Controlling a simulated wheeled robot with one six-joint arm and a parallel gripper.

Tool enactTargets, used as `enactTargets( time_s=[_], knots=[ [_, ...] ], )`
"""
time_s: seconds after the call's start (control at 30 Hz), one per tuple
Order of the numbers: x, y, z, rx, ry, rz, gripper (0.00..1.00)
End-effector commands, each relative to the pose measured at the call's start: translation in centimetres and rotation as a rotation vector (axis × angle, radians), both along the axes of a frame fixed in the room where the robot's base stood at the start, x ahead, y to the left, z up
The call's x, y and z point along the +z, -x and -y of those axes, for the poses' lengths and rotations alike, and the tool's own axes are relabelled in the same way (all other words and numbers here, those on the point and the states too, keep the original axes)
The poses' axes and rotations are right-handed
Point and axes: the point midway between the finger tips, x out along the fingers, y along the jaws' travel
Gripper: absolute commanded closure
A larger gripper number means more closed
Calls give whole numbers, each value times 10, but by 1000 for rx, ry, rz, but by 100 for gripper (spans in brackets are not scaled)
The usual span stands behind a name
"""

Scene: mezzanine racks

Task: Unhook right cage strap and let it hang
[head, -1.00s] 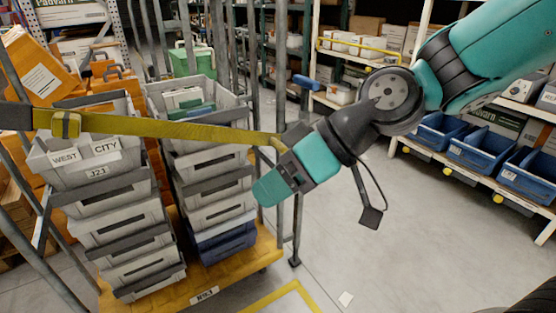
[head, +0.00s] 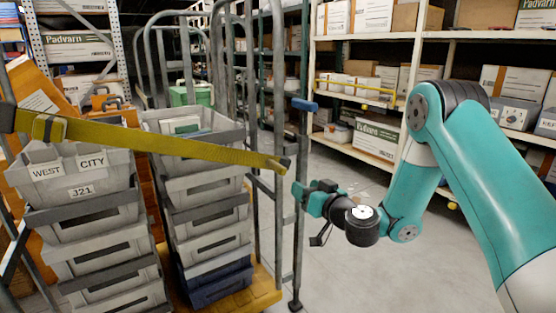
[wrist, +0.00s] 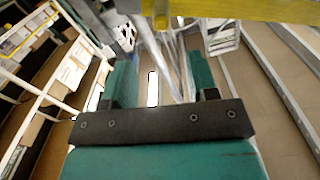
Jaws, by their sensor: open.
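The yellow cage strap (head: 180,146) runs taut across the front of the roll cage, sloping down to the right. Its dark right end fitting (head: 284,164) is at the cage's right side, by the metal uprights; I cannot make out the exact hooking. My gripper (head: 300,190) is open and empty, just right of and below that end, apart from the strap in the head view. In the wrist view, the strap (wrist: 235,9) crosses the top edge, beyond my open fingers (wrist: 160,78). A grey metal bar shows between the fingers.
Stacked grey totes (head: 75,185) stand behind the strap. The cage's right post (head: 299,230) with a blue top stands close to my gripper. White shelving (head: 365,140) with boxes is at the back right.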

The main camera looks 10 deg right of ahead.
Motion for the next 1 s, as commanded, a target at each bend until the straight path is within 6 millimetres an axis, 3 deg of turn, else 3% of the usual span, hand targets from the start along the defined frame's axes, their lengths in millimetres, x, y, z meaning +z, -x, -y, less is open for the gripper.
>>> enactTargets(
  time_s=[0.07, 0.6, 0.8, 1.0],
  knots=[
    [11, -16, -7, 4, 3, 7, 46],
    [4, -111, -38, 5, 2, 7, 46],
    [2, -128, -43, 2, 1, 5, 46],
    [1, -131, -43, 1, 1, 4, 46]
  ],
)
